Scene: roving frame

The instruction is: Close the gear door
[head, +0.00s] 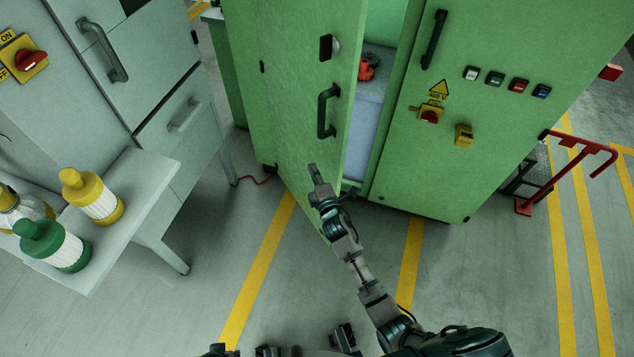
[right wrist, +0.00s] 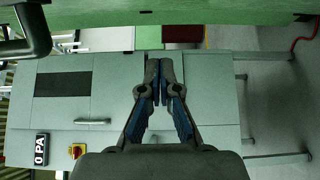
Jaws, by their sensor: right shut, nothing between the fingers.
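The green cabinet's left door (head: 295,95) stands partly open, swung out toward me. It has a black handle (head: 326,112) and a small black lock plate above it. Through the gap beside its free edge, a red part (head: 367,66) shows on a pale block inside the cabinet. My right gripper (head: 313,172) is shut and empty, below the handle and in front of the door's lower part; I cannot tell whether it touches. In the right wrist view the shut fingers (right wrist: 158,68) point toward grey cabinets, with a green panel (right wrist: 200,14) along the top.
The cabinet's right door (head: 490,120) carries coloured buttons and a red switch. A grey bench (head: 150,180) with bottles (head: 92,196) stands at left, beside grey cabinets. A red rail (head: 585,150) is at right. Open floor with yellow lines lies in front.

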